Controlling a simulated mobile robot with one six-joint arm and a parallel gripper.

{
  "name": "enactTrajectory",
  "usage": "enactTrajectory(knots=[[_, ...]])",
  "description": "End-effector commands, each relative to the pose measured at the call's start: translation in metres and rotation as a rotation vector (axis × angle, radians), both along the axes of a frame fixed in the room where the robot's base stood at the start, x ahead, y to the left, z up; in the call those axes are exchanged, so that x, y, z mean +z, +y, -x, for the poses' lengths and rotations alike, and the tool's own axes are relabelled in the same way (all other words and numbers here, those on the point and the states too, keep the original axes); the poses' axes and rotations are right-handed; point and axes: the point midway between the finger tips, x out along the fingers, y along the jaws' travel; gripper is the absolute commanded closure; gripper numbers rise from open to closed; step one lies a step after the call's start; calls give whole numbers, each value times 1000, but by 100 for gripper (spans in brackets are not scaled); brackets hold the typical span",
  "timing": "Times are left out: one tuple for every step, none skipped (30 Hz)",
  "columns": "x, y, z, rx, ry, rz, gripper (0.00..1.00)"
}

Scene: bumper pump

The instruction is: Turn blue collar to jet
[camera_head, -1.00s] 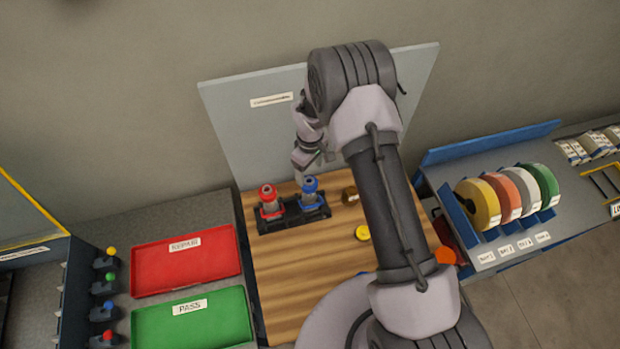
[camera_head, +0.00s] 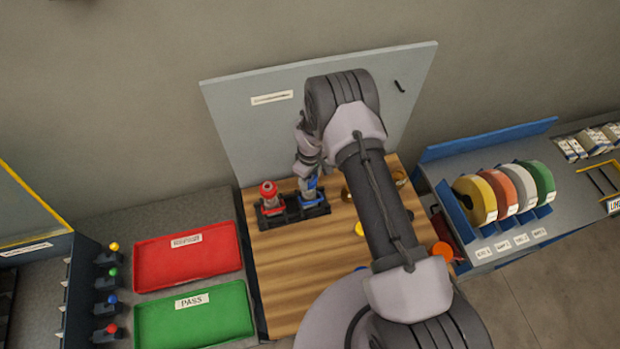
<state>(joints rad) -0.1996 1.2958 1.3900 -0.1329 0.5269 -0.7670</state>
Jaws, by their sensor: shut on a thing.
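The blue-collared bottle (camera_head: 311,197) stands upright in the right place of a black holder (camera_head: 292,219) on the wooden board. My gripper (camera_head: 309,178) is over its top and shut on the blue collar. The gripper hides most of the collar, so its turn setting cannot be read. The red-collared bottle (camera_head: 269,197) stands in the left place of the same holder, apart from my gripper.
A red tray (camera_head: 187,262) marked REPAIR and a green tray (camera_head: 193,317) marked PASS lie at left. Tape rolls (camera_head: 507,192) stand at right. A grey panel (camera_head: 262,130) rises behind the board (camera_head: 300,265). The board's front is clear.

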Motion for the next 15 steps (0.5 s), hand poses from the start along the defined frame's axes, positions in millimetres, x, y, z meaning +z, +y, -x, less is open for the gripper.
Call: enactTrajectory(knots=[[0,0,0,0,1,1,90],[0,0,0,-1,1,1,91],[0,0,0,-2,1,1,91],[-1,0,0,-4,1,1,91],[-1,0,0,-7,1,1,91],[-1,0,0,-14,1,0,91],[-2,0,0,-21,1,0,91],[-2,0,0,-29,1,0,91],[-3,0,0,-41,1,1,91],[-3,0,0,-55,0,0,91],[-3,0,0,-69,0,0,91],[-4,0,0,-92,0,0,91],[-5,0,0,-110,0,0,91],[-5,0,0,-131,0,0,91],[-6,1,0,-161,0,0,91]])
